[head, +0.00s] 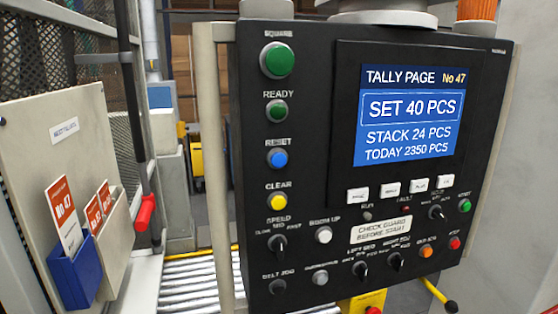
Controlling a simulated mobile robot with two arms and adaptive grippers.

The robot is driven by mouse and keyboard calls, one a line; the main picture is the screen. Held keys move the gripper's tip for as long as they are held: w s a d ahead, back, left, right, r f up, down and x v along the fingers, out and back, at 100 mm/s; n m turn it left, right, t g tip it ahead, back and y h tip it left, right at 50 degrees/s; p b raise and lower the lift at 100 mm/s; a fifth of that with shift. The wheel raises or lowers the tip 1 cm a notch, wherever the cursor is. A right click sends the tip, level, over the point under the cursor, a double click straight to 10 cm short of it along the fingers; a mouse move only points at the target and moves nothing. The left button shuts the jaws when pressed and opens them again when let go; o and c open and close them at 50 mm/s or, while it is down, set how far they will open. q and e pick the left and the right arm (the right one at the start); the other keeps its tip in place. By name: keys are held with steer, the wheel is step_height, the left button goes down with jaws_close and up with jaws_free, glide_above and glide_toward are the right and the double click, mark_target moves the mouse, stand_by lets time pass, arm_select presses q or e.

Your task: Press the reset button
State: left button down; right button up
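A black control panel (320,190) fills the middle and right of the head view, tilted a little. The reset button (277,158) is a round blue button in its left column, under a small label that seems to read RESET. A green READY button (277,111) sits above it and a yellow CLEAR button (278,202) below it. The screen (408,118) reads TALLY PAGE No 47, SET 40 PCS, STACK 24 PCS, TODAY 2350 PCS. Neither of my grippers is in view, and nothing covers the blue button.
A pale post (211,150) stands just left of the panel. A board with a blue card holder (88,275) is at the left, beside a mesh guard and a red handle (145,212). Metal rollers (188,285) lie below. Knobs and small buttons crowd the panel's lower part.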

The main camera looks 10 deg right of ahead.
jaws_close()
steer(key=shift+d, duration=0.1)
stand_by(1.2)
